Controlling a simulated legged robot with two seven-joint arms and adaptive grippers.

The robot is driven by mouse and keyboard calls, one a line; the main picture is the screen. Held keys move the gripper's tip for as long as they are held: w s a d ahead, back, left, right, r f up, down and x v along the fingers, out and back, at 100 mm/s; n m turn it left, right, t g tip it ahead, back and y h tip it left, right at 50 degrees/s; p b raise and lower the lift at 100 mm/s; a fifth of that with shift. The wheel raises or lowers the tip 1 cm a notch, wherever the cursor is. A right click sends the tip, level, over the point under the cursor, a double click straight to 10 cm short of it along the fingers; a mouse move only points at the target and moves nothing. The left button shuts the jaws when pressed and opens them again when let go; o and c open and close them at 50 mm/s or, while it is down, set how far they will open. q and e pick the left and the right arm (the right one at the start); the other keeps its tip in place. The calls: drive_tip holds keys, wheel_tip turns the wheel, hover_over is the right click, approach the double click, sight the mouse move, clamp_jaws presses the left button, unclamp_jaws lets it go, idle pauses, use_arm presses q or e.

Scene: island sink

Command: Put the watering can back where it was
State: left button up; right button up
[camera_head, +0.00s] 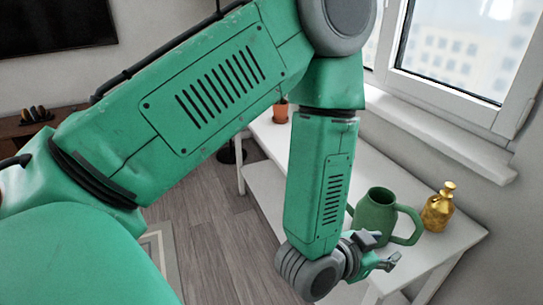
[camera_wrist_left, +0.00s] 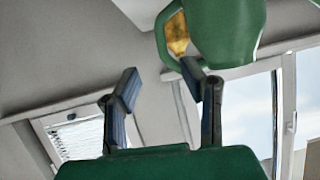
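The green watering can (camera_head: 374,214) stands upright on the white table in the head view, with a large loop handle on its right side. It also shows at the top of the left wrist view (camera_wrist_left: 228,28), partly cut off, with its loop on the left. My left gripper (camera_head: 378,250) is low in front of the can, near the table's front edge. Its two fingers (camera_wrist_left: 158,78) are apart with nothing between them. One fingertip overlaps the lower part of the loop in the wrist view; I cannot tell whether they touch. My right gripper is in neither view.
A gold bottle (camera_head: 438,208) stands just right of the can and shows through its loop in the wrist view (camera_wrist_left: 177,34). The white table (camera_head: 350,165) runs along the window wall. A small potted plant (camera_head: 281,112) stands at its far end. My left arm hides much of the middle.

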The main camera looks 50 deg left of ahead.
use_arm(q)
drive_tip(key=s+a+f+n+g+y, duration=0.1)
drive_tip(key=s+a+f+g, duration=0.5)
drive_tip(key=s+f, duration=0.3)
drive_tip(key=s+a+f+n+g+y, duration=0.2)
drive_tip(key=s+a+f+g, duration=0.4)
drive_tip(key=s, duration=1.1)
wheel_tip(320, 180, down, 4)
drive_tip(key=shift+a+f, duration=0.2)
drive_tip(key=shift+a, duration=0.85)
